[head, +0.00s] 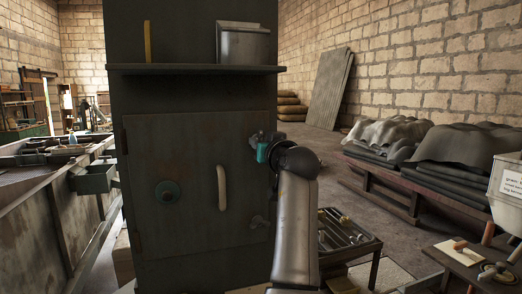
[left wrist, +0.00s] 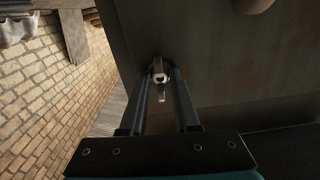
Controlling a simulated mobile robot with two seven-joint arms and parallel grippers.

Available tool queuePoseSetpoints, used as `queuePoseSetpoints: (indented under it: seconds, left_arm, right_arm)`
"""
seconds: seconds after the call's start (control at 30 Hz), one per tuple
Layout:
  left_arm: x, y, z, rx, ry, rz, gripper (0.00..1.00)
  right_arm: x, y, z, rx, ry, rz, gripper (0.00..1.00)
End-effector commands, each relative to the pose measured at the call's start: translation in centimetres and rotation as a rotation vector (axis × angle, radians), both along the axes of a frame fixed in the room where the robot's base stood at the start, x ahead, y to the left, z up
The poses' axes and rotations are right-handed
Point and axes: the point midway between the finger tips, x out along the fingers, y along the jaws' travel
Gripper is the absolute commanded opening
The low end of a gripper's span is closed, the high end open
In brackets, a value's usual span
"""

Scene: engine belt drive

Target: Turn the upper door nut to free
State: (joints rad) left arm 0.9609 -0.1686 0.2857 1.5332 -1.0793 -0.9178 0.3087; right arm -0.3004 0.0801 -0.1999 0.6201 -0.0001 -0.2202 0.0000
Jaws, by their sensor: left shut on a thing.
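The dark cabinet door (head: 195,225) is closed. My left gripper (head: 257,141) is at the door's upper right edge in the head view. In the left wrist view the gripper (left wrist: 160,72) is shut on the upper door nut (left wrist: 159,78), a small metal piece with a bright end between the fingertips. A short stub of it points down in that view. The gripper hides most of this nut in the head view. The lower door nut (head: 258,221) is on the same edge, clear of the gripper. My right gripper is out of view.
A shelf (head: 195,69) juts out above and holds a metal box (head: 243,44). A low tray cart (head: 345,236) with tools stands right of the cabinet.

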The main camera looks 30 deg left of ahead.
Motion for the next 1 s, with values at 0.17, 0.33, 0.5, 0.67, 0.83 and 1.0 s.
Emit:
queuePoseSetpoints:
  seconds: [0.17, 0.33, 0.5, 0.67, 0.83, 1.0]
  left_arm:
    - [0.02, -0.03, -0.05, -0.038, -0.045, -0.001, 0.0]
    - [0.02, -0.01, 0.02, -0.054, -0.063, 0.0, 0.0]
    - [0.01, -0.01, 0.05, -0.058, -0.068, 0.0, 0.0]
    - [0.01, -0.01, 0.06, -0.057, -0.068, 0.0, 0.0]
    - [0.01, -0.01, 0.07, -0.056, -0.068, 0.0, 0.4]
    - [0.0, 0.0, 0.05, -0.056, -0.067, 0.0, 0.59]
  right_arm:
    - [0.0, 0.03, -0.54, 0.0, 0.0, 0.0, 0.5]
    - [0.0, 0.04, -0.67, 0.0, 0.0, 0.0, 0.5]
    - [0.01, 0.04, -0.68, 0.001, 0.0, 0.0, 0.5]
    - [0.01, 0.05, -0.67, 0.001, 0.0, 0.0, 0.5]
    - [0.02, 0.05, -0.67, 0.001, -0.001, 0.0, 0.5]
    - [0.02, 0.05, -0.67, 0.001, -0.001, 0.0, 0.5]
